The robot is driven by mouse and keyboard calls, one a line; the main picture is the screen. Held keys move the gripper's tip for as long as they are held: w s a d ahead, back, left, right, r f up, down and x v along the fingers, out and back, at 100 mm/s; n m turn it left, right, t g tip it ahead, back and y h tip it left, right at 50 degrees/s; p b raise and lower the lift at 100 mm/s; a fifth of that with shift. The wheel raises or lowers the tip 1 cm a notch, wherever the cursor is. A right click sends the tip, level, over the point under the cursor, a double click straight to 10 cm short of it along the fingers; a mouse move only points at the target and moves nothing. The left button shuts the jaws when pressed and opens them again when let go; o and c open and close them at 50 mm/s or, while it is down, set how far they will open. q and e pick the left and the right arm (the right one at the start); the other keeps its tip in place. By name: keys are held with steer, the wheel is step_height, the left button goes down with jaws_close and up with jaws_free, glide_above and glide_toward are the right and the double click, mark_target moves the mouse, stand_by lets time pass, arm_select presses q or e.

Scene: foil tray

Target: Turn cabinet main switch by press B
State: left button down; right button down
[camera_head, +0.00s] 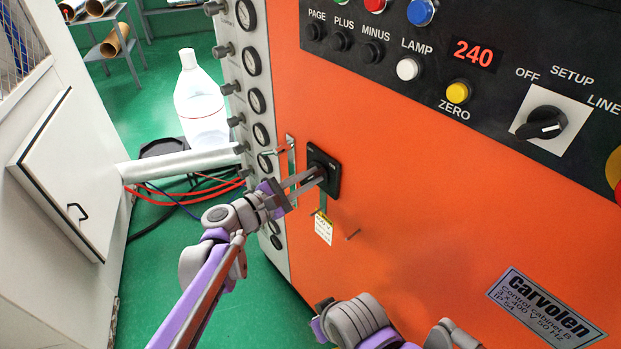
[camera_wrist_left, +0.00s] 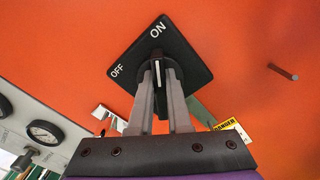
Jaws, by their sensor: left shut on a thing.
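The main switch is a black square plate (camera_head: 334,160) with a black knob on the orange cabinet front. In the left wrist view the plate (camera_wrist_left: 193,62) reads ON at the top and OFF at the left. The knob (camera_wrist_left: 157,66) has a white line pointing up toward ON. My left gripper (camera_head: 318,174) is shut on the knob, one finger on each side of it. Its fingers (camera_wrist_left: 158,75) hide the knob's lower part. Parts of my right arm show at the bottom of the head view, but no right fingers are seen.
A yellow and white tag (camera_head: 323,229) hangs below the switch, and a pin (camera_head: 353,234) sticks out beside it. A button panel (camera_head: 440,60) with a black selector (camera_head: 541,123) is above. Gauges (camera_head: 257,101) line the left edge. A white cabinet (camera_head: 65,180) stands left.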

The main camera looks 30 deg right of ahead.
arm_select(q)
steer(key=n+b, duration=0.1)
steer(key=n, duration=0.3)
steer(key=shift+w, duration=0.1)
steer(key=n, duration=0.4)
steer(key=shift+w+b, duration=0.1)
steer(key=shift+b, duration=0.25)
steer(key=n+b, duration=0.1)
steer(key=n, duration=0.3)
steer(key=shift+w+n, duration=0.15)
steer(key=shift+n, duration=0.15)
steer(key=shift+w+a+n+b, duration=0.1)
steer(key=shift+n+b, duration=0.3)
steer(key=shift+n, duration=1.5)
steer(key=c, duration=0.9)
jaws_free()
steer(key=shift+o, duration=0.2)
steer(key=shift+a, duration=0.1)
